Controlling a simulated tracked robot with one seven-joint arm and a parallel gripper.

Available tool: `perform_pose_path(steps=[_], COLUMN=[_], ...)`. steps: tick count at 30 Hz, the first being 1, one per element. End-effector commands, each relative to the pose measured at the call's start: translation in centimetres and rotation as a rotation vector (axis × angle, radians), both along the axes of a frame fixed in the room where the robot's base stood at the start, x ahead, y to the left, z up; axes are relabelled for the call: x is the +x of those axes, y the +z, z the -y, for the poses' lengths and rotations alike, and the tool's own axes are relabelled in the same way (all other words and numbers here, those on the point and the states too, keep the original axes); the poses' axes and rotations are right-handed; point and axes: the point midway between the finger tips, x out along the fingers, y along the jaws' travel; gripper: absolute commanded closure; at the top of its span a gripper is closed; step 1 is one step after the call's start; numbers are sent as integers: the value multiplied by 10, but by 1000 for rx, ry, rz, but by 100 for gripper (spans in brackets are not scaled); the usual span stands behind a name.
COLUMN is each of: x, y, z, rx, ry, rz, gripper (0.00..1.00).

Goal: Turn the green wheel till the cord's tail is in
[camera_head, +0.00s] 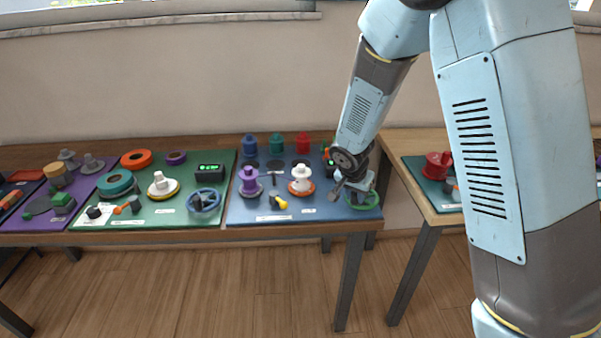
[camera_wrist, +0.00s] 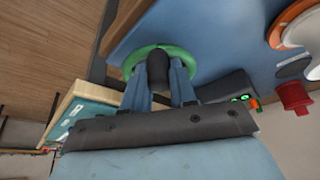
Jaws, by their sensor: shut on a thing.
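The green wheel (camera_head: 374,203) sits at the front right corner of the blue board. Its rim also shows in the wrist view (camera_wrist: 188,58), behind my fingers. A dark upright knob (camera_wrist: 158,70) stands at the wheel, between my two blue-grey fingers. My gripper (camera_wrist: 159,78) is shut on this knob; in the head view my gripper (camera_head: 359,192) is over the wheel and hides part of it. I cannot make out the cord or its tail in either view.
A black box with a green display (camera_wrist: 228,88) stands close beside my gripper. White (camera_head: 301,181) and purple (camera_head: 250,182) spools stand to the left on the blue board (camera_head: 325,213). A gap separates this table from the right one (camera_head: 409,184).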

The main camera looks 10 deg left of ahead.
Motion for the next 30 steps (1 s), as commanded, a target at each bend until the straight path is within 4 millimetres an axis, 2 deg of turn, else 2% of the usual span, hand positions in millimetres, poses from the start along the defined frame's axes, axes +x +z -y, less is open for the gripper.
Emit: perform_pose_path(steps=[7, 16, 23, 30], x=[18, 48, 70, 86], y=[0, 0, -1, 0], z=[-19, -25, -17, 3], rx=[1, 1, 1, 1], ry=[-1, -2, -2, -3], rz=[0, 0, -1, 0], gripper=[100, 100, 100, 100])
